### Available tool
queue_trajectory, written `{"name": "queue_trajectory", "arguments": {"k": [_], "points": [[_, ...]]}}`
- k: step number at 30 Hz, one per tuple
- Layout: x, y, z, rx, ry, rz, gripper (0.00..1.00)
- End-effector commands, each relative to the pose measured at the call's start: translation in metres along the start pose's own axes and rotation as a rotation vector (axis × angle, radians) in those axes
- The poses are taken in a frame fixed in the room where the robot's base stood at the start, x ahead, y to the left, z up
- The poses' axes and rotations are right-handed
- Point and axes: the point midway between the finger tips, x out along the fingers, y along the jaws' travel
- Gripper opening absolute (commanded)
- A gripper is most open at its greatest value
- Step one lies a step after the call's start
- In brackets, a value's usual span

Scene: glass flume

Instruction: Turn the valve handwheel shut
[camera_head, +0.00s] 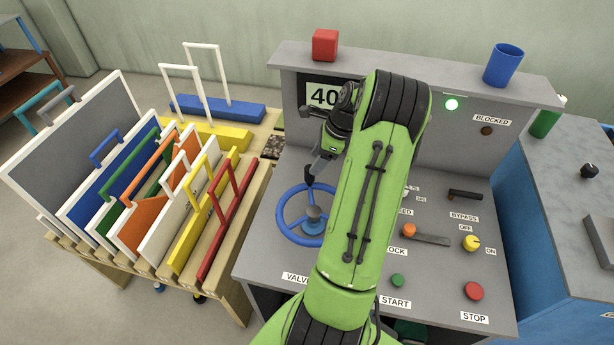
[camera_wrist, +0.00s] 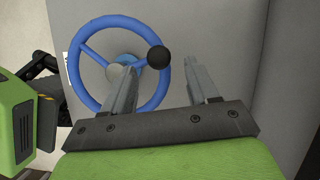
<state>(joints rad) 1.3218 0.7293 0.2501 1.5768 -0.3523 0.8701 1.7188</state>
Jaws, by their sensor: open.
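The blue valve handwheel (camera_head: 288,232) lies on the grey console's left part, by the "VALVE" label, which my arm partly covers. In the wrist view the handwheel (camera_wrist: 85,84) shows its spokes, a light hub and a dark round knob (camera_wrist: 158,57) on its rim. My gripper (camera_head: 312,178) is at the far edge of the wheel in the head view. In the wrist view my gripper (camera_wrist: 164,88) is open, with the knob appearing between its two fingers. Nothing is held. Whether a finger touches the wheel, I cannot tell.
A rack of coloured panels (camera_head: 150,200) stands left of the console. The console carries a red stop button (camera_head: 473,291), a green start button (camera_head: 397,280), a yellow knob (camera_head: 471,243) and a black bypass lever (camera_head: 465,195). A red block (camera_head: 325,45) and blue cup (camera_head: 503,65) stand on top.

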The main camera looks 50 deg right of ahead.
Motion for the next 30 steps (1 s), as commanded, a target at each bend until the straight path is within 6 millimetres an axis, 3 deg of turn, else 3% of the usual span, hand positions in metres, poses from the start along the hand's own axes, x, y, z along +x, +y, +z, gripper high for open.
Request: {"name": "queue_trajectory", "arguments": {"k": [3,9,20,30], "points": [[0.032,0.001,0.000,-0.001,0.000,0.004,0.59],[0.068,0.000,0.001,-0.002,0.000,0.002,0.59],[0.077,0.000,0.000,-0.002,0.001,-0.001,0.59],[0.076,0.000,0.001,-0.002,0.001,-0.001,0.07]]}}
